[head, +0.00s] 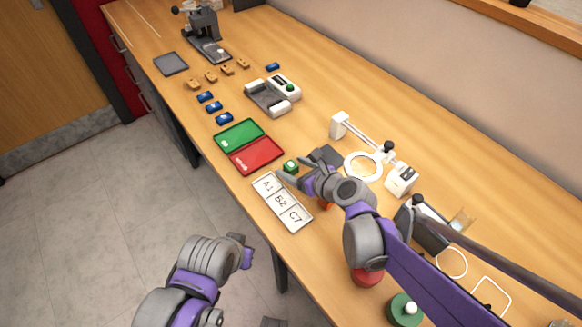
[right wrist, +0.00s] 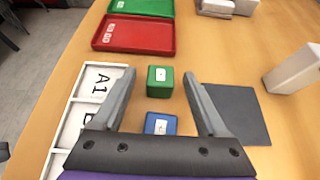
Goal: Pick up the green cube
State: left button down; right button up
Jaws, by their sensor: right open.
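The green cube (right wrist: 160,81) stands on the table just beyond and between my right gripper's fingertips in the right wrist view, with a small white label on it. It also shows in the head view (head: 290,167), beside the fingertips. My right gripper (right wrist: 158,75) is open, its fingers apart. A blue cube (right wrist: 160,124) with a white label lies between the fingers, closer to the palm. My left gripper (head: 243,250) shows at the lower left over the floor, away from the table; its jaw state is unclear.
A white A1/B2/C7 label tray (head: 282,202) lies left of the right gripper. Red (head: 257,156) and green (head: 238,134) trays lie beyond the cube. A dark grey pad (right wrist: 232,115) is right of the fingers. A white ring magnifier (head: 363,166) stands to the right.

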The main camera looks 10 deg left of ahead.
grip_shut()
jog(key=shift+r, duration=0.1)
